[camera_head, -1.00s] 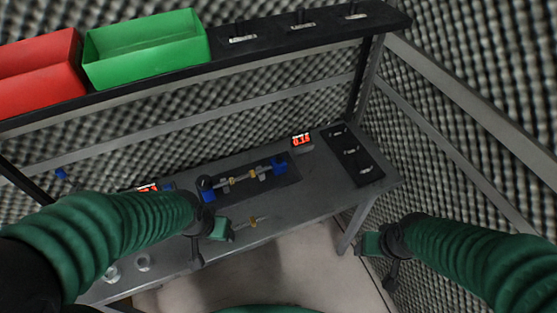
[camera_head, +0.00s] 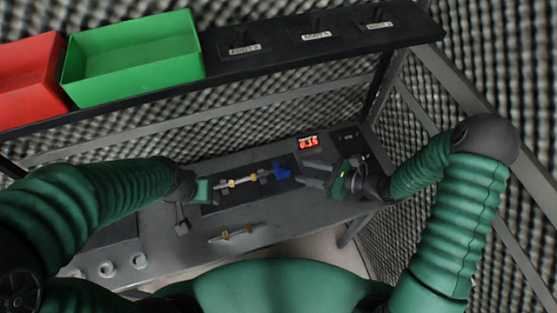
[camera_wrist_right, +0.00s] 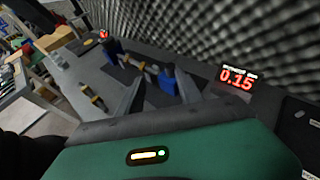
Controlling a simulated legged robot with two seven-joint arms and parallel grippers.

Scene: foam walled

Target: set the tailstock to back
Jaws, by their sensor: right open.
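The tailstock (camera_head: 282,170) is the blue block at the right end of the fixture on a dark base plate. It also shows in the right wrist view (camera_wrist_right: 168,82), between and beyond my fingers. A grey shaft with brass collars (camera_head: 244,181) lies along the fixture to its left. The other blue block (camera_wrist_right: 112,47) shows at the far end in the right wrist view. My right gripper (camera_head: 302,172) is open and empty, its fingertips just right of the tailstock, apparently apart from it. My left gripper (camera_head: 203,190) is near the fixture's left end; its fingers cannot be made out.
A red display (camera_head: 309,142) reading 0.15 stands behind the tailstock. A second shaft with brass collars (camera_head: 234,236) lies at the front. Several pale rings (camera_head: 107,269) sit at front left. A shelf above carries a red bin (camera_head: 28,80) and a green bin (camera_head: 130,62).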

